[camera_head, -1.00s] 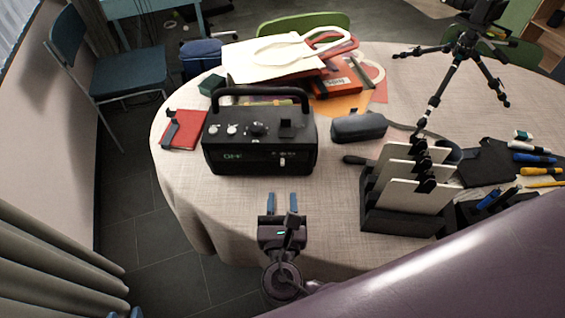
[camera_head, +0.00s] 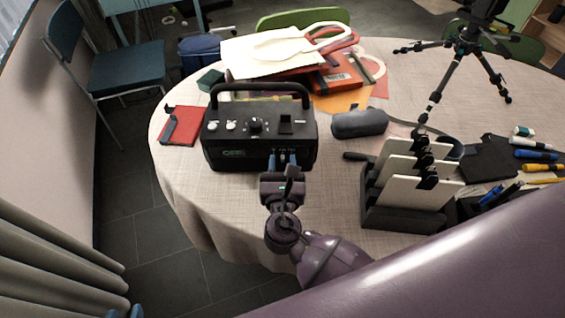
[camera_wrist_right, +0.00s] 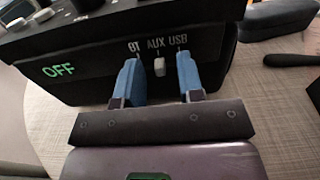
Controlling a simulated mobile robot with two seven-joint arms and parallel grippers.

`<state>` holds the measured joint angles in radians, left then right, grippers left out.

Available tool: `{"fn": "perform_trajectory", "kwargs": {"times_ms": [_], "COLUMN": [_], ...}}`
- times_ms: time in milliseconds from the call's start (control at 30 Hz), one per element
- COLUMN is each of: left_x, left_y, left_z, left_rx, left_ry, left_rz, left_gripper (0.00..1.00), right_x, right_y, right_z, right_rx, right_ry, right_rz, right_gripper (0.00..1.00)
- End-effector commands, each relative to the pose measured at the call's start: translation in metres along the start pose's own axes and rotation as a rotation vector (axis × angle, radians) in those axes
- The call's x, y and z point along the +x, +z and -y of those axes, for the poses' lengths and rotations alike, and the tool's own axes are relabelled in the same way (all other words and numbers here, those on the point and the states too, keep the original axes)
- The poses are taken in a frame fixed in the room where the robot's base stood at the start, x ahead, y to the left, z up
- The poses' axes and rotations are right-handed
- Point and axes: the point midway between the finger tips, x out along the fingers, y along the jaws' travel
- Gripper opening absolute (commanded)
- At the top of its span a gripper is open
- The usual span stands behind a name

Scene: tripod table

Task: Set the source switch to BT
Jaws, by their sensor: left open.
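A black radio (camera_head: 220,152) with a carry handle stands on the table, its front facing me. Its display in the right wrist view reads OFF (camera_wrist_right: 59,70). The small white source switch (camera_wrist_right: 160,67) sits under the AUX label, between BT on the left and USB on the right. My right gripper (camera_head: 283,164) is open at the radio's lower front. In the right wrist view its blue fingers (camera_wrist_right: 158,80) stand either side of the switch, with gaps on both sides. My left gripper (camera_head: 126,312) shows only as blue fingertips at the bottom left edge, open.
A rack with white cards (camera_head: 400,215) stands right of my right gripper. A dark case (camera_head: 359,123) lies right of the radio, a red notebook (camera_head: 182,128) to its left. Bags and books lie behind it. A tripod (camera_head: 465,50) stands at the back right.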

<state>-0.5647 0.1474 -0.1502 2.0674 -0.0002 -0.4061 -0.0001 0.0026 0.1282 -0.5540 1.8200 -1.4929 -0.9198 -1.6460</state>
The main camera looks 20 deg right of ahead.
Motion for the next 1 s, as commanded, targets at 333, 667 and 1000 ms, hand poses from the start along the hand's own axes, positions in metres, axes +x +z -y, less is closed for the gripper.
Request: {"fn": "perform_trajectory", "kwargs": {"times_ms": [333,667,1000], "left_x": [0.000,-0.002,-0.004], "left_y": [0.000,-0.008,0.000], "left_z": [0.000,0.001,0.002], "left_rx": [0.000,0.000,-0.001], "left_ry": [0.000,-0.001,-0.003], "left_rz": [-0.001,-0.014,0.001], "left_gripper": [0.43,0.43,0.43], "right_x": [0.000,0.000,-0.001], "right_y": [0.000,0.002,0.000], "right_z": [0.000,-0.013,-0.025], "right_rx": [0.000,0.002,0.001], "right_ry": [0.000,0.000,0.002], "right_rz": [0.000,0.002,0.000], "right_gripper": [0.00,0.00,0.00]}}
